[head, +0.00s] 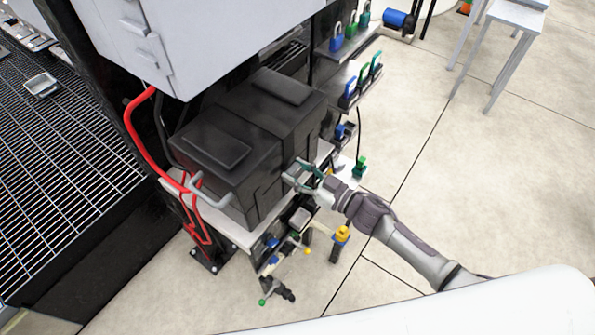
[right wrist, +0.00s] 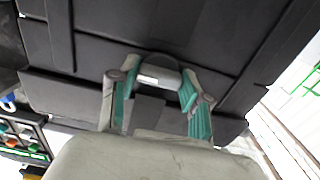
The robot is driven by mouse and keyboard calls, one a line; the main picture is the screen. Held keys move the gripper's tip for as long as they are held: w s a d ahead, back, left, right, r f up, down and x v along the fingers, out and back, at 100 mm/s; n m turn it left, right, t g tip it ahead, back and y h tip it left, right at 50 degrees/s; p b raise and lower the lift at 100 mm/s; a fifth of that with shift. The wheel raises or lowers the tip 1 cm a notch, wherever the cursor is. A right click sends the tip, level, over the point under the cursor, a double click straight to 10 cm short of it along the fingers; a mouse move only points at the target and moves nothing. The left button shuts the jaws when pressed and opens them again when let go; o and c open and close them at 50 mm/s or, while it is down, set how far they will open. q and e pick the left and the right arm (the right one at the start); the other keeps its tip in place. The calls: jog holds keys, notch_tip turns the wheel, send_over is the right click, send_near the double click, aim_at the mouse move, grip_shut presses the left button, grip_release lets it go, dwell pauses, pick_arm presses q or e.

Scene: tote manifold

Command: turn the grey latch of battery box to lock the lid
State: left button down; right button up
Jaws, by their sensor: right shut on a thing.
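The black battery box (head: 240,140) sits on a light shelf under a grey cabinet, its lid down. My right gripper (head: 301,174) reaches in from the right and is at the box's front face. In the right wrist view, its teal-padded fingers (right wrist: 157,92) are closed around the grey latch (right wrist: 160,74), which stands against the dark box face. The fingers hide part of the latch, so its exact angle is hard to tell. A grey bent handle (head: 212,194) shows at the box's left end, apart from the gripper. My left gripper is not in view.
A red cable (head: 138,140) hangs at the left of the box. Coloured padlocks (head: 352,85) stand on small shelves behind it. Several valves with coloured handles (head: 341,234) are below the gripper.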

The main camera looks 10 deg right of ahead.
jog(key=shift+n, duration=0.4)
jog(key=n+b, duration=0.1)
jog(key=n, duration=0.2)
jog(key=shift+f+n, duration=0.1)
jog(key=shift+n, duration=0.2)
jog(key=n+b, duration=0.1)
jog(key=n, duration=0.3)
jog(key=shift+n+b, duration=0.3)
jog(key=shift+b, duration=0.1)
jog(key=n+b, duration=0.1)
jog(key=n, duration=0.3)
jog(key=shift+b, duration=0.4)
jog(key=shift+n+b, duration=0.85)
jog(key=shift+n, duration=1.65)
jog(key=o, duration=1.2)
jog(key=shift+c, duration=0.2)
